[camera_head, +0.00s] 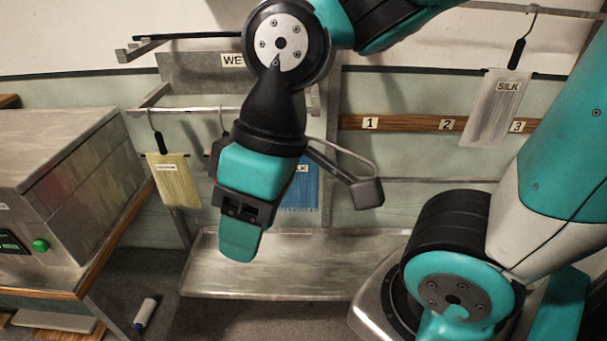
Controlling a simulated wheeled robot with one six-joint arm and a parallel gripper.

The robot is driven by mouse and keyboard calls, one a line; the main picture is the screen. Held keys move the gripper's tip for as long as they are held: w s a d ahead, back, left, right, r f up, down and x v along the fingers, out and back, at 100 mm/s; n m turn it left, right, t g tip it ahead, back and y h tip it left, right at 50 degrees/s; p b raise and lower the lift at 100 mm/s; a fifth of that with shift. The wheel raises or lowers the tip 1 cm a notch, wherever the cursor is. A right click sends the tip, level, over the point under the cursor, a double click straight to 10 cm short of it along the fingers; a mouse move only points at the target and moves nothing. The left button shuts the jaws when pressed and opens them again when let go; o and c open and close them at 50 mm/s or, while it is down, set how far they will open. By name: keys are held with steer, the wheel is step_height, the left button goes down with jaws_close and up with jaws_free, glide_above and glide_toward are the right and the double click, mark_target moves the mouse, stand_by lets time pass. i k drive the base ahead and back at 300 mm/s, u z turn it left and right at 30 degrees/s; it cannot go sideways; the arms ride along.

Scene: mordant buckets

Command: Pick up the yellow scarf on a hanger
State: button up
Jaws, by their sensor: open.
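The yellow scarf (175,182) hangs at the left from a hanger (160,141) with a dark grip and a thin hook. The hook hangs from a metal rail (150,102) below the "WE…" sign. A small label sits at the scarf's top; its text is too small to read. My gripper (239,242) points downward, to the right of the yellow scarf and apart from it in the picture. It is open, and I see nothing held. One finger shows clearly; the other is mostly hidden.
A blue scarf (298,195) hangs partly behind my gripper. A pale scarf marked SILK (492,112) hangs upper right, near a numbered wooden strip (405,124). A metal tray (300,281) lies below. A grey machine (70,185) on a bench stands left, close to the yellow scarf.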

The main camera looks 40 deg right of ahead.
mark_target(171, 172)
steer(key=z, duration=3.9)
steer(key=k, duration=2.15)
steer(key=u, duration=2.95)
